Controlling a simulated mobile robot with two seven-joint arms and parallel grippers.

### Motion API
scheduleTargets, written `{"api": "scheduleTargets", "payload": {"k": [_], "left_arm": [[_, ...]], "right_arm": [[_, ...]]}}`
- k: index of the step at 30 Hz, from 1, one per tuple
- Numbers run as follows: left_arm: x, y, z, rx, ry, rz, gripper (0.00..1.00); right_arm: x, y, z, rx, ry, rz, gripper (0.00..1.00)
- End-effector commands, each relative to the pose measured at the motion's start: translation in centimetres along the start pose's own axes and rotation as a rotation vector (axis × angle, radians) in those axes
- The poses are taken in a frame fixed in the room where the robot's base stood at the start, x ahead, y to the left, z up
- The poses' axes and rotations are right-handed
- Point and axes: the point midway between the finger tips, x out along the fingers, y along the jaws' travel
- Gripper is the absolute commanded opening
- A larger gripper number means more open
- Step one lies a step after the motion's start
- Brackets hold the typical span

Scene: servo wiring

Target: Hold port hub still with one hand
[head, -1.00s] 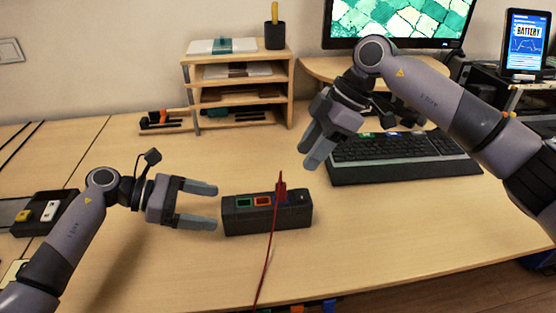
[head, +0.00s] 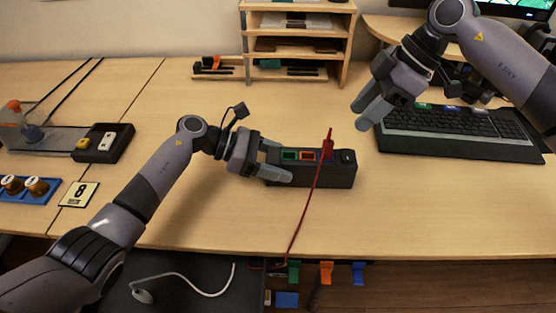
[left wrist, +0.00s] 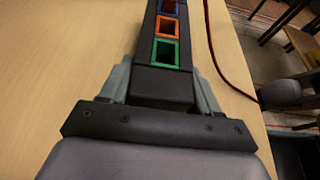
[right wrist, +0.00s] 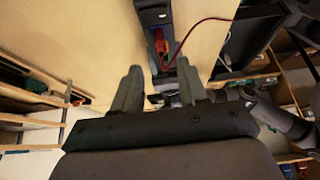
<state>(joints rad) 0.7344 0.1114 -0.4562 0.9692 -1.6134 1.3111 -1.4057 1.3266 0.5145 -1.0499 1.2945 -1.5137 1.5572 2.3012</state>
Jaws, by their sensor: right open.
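The port hub (head: 330,176) is a dark box on the table, with green (head: 289,155), orange (head: 307,156) and blue ports on top. In the left wrist view the hub (left wrist: 163,85) runs away from me. My left gripper (head: 276,160) is at its left end, one finger along each long side; I cannot tell whether they press on it. A red plug (head: 327,143) on a red cable (head: 305,219) stands upright at the blue port; whether it is inserted is unclear. My right gripper (head: 368,108) is open and empty, above and behind the hub's right end.
A keyboard (head: 455,135) lies right of the hub, and a wooden shelf (head: 297,50) stands behind. A dark switch box (head: 103,143) and a number 8 card (head: 79,194) are at the left. The table's front edge is close, with coloured connectors (head: 326,272) hanging below.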

Motion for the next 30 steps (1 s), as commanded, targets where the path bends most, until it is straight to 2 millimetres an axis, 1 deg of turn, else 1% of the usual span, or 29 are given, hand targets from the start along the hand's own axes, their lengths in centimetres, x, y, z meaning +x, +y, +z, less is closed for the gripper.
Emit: {"api": "scheduleTargets", "payload": {"k": [5, 8, 15, 19, 22, 26, 30], "left_arm": [[0.0, 0.0, 0.0, 0.000, 0.000, 0.000, 0.26], [0.0, 0.0, 0.0, 0.000, 0.000, 0.000, 0.26], [0.0, 0.0, 0.0, 0.000, 0.001, 0.000, 0.26], [0.0, 0.0, 0.0, 0.000, 0.001, 0.000, 0.26], [0.0, 0.0, 0.0, 0.000, 0.001, 0.000, 0.26], [0.0, 0.0, 0.0, 0.000, 0.000, 0.000, 0.26], [0.0, 0.0, 0.0, 0.000, 0.000, 0.000, 0.26]], "right_arm": [[0.0, 0.0, -0.2, -0.002, -0.006, -0.001, 0.44], [0.1, 0.0, -1.0, -0.009, -0.046, -0.009, 0.44], [-0.2, 0.1, -4.0, -0.011, -0.257, -0.014, 0.44], [-0.5, 0.0, -5.0, -0.005, -0.344, -0.006, 0.44], [-0.4, 0.0, -5.2, 0.000, -0.376, -0.001, 0.44], [0.7, 0.0, -4.7, 0.001, -0.383, -0.003, 0.44], [3.0, -0.1, -3.8, 0.001, -0.381, -0.004, 0.44]]}}
